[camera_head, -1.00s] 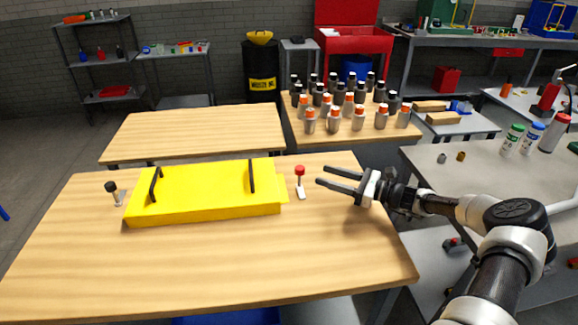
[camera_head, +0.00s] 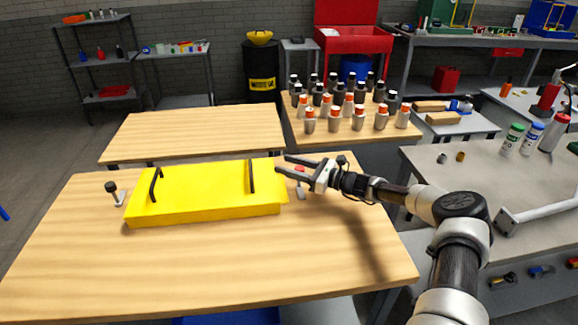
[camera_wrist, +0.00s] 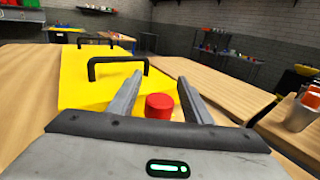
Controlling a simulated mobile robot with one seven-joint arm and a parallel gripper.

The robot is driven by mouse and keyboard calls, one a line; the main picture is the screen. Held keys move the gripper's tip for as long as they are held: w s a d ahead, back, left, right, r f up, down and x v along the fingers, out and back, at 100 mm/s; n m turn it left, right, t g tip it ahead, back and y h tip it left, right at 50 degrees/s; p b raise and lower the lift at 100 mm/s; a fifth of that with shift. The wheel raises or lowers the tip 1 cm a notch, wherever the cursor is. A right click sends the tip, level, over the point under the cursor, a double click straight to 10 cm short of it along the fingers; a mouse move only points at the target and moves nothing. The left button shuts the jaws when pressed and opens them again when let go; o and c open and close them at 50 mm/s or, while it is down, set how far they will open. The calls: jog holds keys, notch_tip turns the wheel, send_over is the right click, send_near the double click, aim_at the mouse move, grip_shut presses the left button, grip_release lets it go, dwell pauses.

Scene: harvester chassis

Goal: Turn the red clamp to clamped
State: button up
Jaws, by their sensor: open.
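The red clamp (camera_head: 300,169) stands on the wooden table just right of the yellow chassis cover (camera_head: 205,212). In the head view my gripper partly hides its red knob, and its light base shows below the fingers. In the wrist view the red knob (camera_wrist: 159,106) appears between the two fingers, closer to the left one. My gripper (camera_head: 281,167) is open, with its fingers pointing left at the clamp; in the wrist view its fingers (camera_wrist: 160,85) are spread and hold nothing. I cannot tell whether a finger touches the knob.
A black-knobbed clamp (camera_head: 112,190) stands left of the cover. Two black handles (camera_head: 252,176) rise from the cover. The front of the wooden table (camera_head: 200,265) is clear. Several bottles (camera_head: 345,108) stand on a table behind. A grey workbench (camera_head: 480,170) is at right.

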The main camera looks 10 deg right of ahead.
jog(key=c, duration=1.1)
jog(key=shift+o, duration=0.2)
